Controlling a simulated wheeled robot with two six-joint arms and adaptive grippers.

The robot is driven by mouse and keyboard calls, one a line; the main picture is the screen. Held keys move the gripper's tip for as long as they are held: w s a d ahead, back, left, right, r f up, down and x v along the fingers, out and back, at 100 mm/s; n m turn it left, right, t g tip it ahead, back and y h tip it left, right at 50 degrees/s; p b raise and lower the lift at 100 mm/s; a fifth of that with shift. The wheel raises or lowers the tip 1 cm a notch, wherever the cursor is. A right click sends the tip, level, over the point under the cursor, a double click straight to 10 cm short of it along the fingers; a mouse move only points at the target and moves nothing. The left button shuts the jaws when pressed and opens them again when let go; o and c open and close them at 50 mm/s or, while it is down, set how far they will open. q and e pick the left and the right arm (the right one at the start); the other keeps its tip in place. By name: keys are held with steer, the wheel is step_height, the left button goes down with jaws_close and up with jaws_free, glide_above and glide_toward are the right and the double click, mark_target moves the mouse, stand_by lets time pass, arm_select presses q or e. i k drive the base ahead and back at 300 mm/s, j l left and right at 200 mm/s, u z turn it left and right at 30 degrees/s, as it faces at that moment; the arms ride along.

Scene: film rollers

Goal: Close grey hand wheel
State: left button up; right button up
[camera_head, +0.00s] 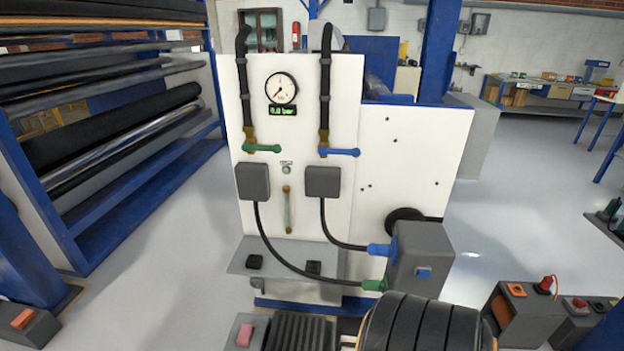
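I cannot make out a grey hand wheel for certain in the head view. A dark round part (405,217) sits low on the right of the white panel (408,150), partly hidden behind a grey box (423,250); I cannot tell if it is a wheel. The panel has a green lever (263,149) and a blue lever (340,152), both lying about level and pointing right. A round gauge (281,88) sits above them, with a display (283,111) reading 0.0 bar. Neither of my grippers is in view.
Black hoses run from two grey boxes (253,181) to blue and green connectors (380,250). A blue rack of rollers (130,165) stands at left. A black ribbed cylinder (420,325) is at the bottom centre.

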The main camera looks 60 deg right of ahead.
mark_target(257, 283)
steer(key=z, duration=1.3)
steer(key=i+j+z, duration=0.15)
steer(key=j, duration=0.2)
